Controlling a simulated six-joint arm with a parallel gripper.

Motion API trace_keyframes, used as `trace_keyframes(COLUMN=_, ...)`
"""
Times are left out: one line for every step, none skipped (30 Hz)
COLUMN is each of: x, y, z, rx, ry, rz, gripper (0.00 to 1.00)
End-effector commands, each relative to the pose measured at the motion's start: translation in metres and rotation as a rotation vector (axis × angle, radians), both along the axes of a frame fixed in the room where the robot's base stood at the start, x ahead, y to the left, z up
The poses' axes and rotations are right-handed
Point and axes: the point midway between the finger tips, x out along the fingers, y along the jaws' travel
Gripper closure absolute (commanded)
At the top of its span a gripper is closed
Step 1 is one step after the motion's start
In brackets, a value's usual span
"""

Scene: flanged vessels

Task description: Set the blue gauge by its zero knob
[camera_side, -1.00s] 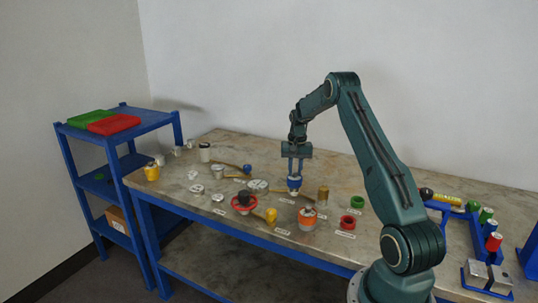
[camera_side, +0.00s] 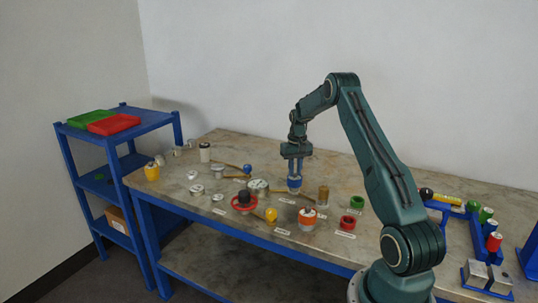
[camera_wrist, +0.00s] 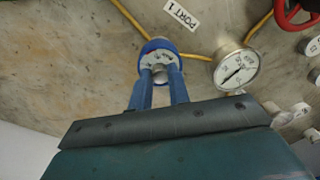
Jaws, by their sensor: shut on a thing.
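The blue-collared unit (camera_side: 294,184) stands upright on the bench below my gripper (camera_side: 294,174). My gripper (camera_wrist: 160,76) points down and is shut on this knob, one finger on each side. A round white dial gauge (camera_wrist: 236,69) with a dark needle lies beside it, joined by a yellow hose. It also shows in the side view (camera_side: 258,186). The dial's small figures are too blurred to read.
A brown cylinder (camera_side: 323,194) stands close right of the blue unit. An orange-collared unit (camera_side: 307,219), a red ring (camera_side: 347,222), a green ring (camera_side: 356,202) and a red handwheel (camera_side: 244,203) are nearby. A blue rack (camera_side: 462,223) stands at the right.

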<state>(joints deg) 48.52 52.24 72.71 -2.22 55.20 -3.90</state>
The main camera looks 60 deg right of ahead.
Motion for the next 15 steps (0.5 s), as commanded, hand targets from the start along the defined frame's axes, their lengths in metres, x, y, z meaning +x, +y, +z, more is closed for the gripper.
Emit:
trace_keyframes(x=0.0007, y=-0.0008, z=0.0003, rx=-0.003, ry=-0.003, rz=0.042, gripper=1.0)
trace_keyframes(x=0.0007, y=-0.0008, z=0.0004, rx=-0.002, ry=-0.003, rz=0.07, gripper=1.0)
trace_keyframes(x=0.0008, y=-0.0009, z=0.0004, rx=-0.003, ry=-0.003, rz=0.109, gripper=1.0)
trace_keyframes(x=0.0009, y=-0.001, z=0.0004, rx=-0.003, ry=-0.002, rz=0.137, gripper=1.0)
trace_keyframes(x=0.0009, y=-0.001, z=0.0004, rx=-0.004, ry=-0.003, rz=0.165, gripper=1.0)
trace_keyframes(x=0.001, y=-0.001, z=0.0005, rx=-0.004, ry=-0.003, rz=0.204, gripper=1.0)
trace_keyframes(x=0.001, y=-0.001, z=0.0005, rx=-0.003, ry=-0.003, rz=0.232, gripper=1.0)
trace_keyframes(x=0.001, y=-0.001, z=0.0005, rx=-0.004, ry=-0.003, rz=0.26, gripper=1.0)
trace_keyframes(x=0.0011, y=-0.0009, z=0.0005, rx=-0.004, ry=-0.003, rz=0.299, gripper=1.0)
trace_keyframes(x=0.0012, y=-0.001, z=0.0005, rx=-0.003, ry=-0.003, rz=0.326, gripper=1.0)
trace_keyframes(x=0.0012, y=-0.001, z=0.0005, rx=-0.004, ry=-0.003, rz=0.354, gripper=1.0)
trace_keyframes(x=0.0012, y=-0.0009, z=0.0005, rx=-0.004, ry=-0.003, rz=0.39, gripper=1.0)
trace_keyframes(x=0.0012, y=-0.0009, z=0.0006, rx=-0.003, ry=-0.003, rz=0.416, gripper=1.0)
trace_keyframes(x=0.0012, y=-0.0009, z=0.0006, rx=-0.004, ry=-0.003, rz=0.441, gripper=1.0)
trace_keyframes(x=0.0013, y=-0.0008, z=0.0006, rx=-0.004, ry=-0.003, rz=0.473, gripper=1.0)
